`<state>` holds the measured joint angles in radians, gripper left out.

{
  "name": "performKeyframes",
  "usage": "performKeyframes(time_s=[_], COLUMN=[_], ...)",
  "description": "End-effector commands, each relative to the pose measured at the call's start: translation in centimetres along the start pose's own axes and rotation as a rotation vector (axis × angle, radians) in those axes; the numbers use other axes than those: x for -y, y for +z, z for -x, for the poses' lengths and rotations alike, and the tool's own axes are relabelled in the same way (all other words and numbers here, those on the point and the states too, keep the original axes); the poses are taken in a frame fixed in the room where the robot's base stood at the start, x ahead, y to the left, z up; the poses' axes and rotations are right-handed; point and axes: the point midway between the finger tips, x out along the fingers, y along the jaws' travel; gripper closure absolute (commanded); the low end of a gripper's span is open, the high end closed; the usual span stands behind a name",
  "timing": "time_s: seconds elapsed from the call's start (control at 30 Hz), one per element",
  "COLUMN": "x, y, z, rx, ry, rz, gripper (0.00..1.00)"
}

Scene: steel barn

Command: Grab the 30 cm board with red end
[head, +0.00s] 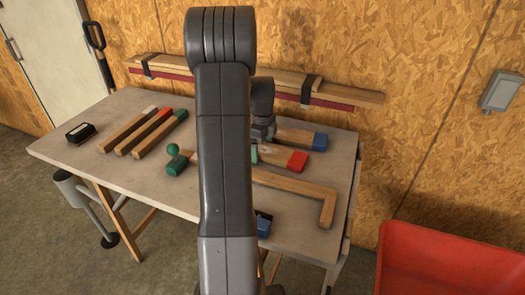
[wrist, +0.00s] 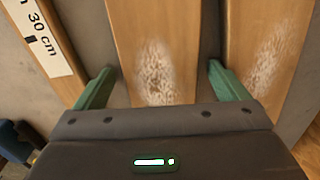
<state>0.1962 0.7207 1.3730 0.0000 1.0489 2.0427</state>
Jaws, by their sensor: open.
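In the head view a board with a red end (head: 298,160) lies on the table at the right, beside a blue-ended board (head: 320,141). Another red-ended board (head: 157,123) lies in the left group. My gripper (head: 262,132) is over the right group, partly hidden by my arm. In the wrist view my gripper (wrist: 162,68) is open, its green fingers on either side of a board (wrist: 155,40) with a pale worn patch. No coloured end shows there, so I cannot tell which board it is. A "30 cm" label (wrist: 42,38) is on the piece to its left.
Long timbers (head: 200,85) run along the wall. A red bin (head: 430,265) stands right.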

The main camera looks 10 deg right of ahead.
Motion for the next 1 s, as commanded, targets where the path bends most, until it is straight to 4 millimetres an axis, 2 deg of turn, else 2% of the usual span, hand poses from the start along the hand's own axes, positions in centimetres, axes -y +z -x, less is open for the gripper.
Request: performKeyframes(time_s=[0.17,0.43,0.73,0.87,1.0], x=[0.0,0.0,0.1,0.1,0.1], y=[0.0,0.0,0.0,0.1,0.0], z=[0.0,0.0,0.7,2.6,5.6], rx=[0.0,0.0,0.002,0.003,0.003], ry=[-0.001,-0.001,-0.004,-0.007,-0.007], rz=[0.0,0.0,0.0,0.0,0.0], gripper=[0.08,0.61,0.62,0.62,0.62])
